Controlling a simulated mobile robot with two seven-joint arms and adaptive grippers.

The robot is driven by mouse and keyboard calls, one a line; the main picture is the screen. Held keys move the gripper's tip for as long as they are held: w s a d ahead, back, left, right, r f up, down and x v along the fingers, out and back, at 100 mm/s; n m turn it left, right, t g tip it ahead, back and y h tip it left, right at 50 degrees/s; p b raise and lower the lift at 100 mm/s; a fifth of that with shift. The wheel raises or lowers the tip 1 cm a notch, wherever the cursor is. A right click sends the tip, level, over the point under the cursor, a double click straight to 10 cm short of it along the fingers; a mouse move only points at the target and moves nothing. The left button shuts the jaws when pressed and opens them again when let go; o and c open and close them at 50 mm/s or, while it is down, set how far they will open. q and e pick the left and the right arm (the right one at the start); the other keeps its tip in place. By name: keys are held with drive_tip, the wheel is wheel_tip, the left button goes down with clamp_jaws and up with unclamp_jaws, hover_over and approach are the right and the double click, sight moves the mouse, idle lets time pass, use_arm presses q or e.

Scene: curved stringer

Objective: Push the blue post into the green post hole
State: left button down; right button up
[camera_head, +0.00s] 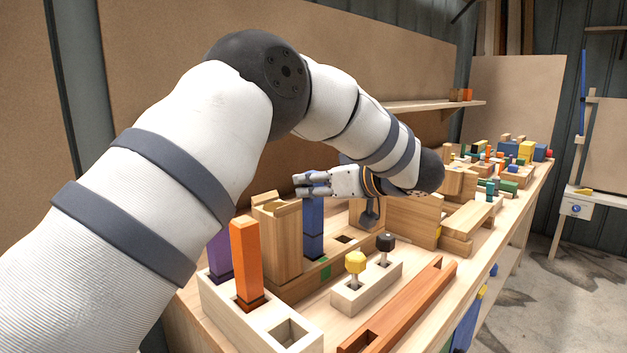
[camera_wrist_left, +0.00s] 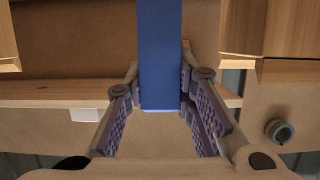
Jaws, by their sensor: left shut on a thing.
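The blue post (camera_head: 314,225) stands upright in the head view, behind a tall light wooden block. A green mark (camera_head: 325,272) shows on the wooden base just below it. I cannot tell whether the post's lower end is inside the hole or only above it. My left gripper (camera_head: 312,184) is shut on the blue post near its top, reaching in from the right side. In the left wrist view the blue post (camera_wrist_left: 160,60) lies between the two padded fingers (camera_wrist_left: 160,105). My right gripper is in neither view.
A tall wooden block (camera_head: 279,240) stands close to the left of the post. In front are an orange post (camera_head: 246,262), a small block with yellow (camera_head: 355,262) and black knobs (camera_head: 385,242), and a long orange-brown bar (camera_head: 405,303). Blocks crowd the bench farther back.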

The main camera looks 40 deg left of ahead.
use_arm(q)
drive_tip(key=shift+f, duration=1.35)
drive_tip(key=c, duration=1.3)
unclamp_jaws()
drive_tip(key=v, duration=1.2)
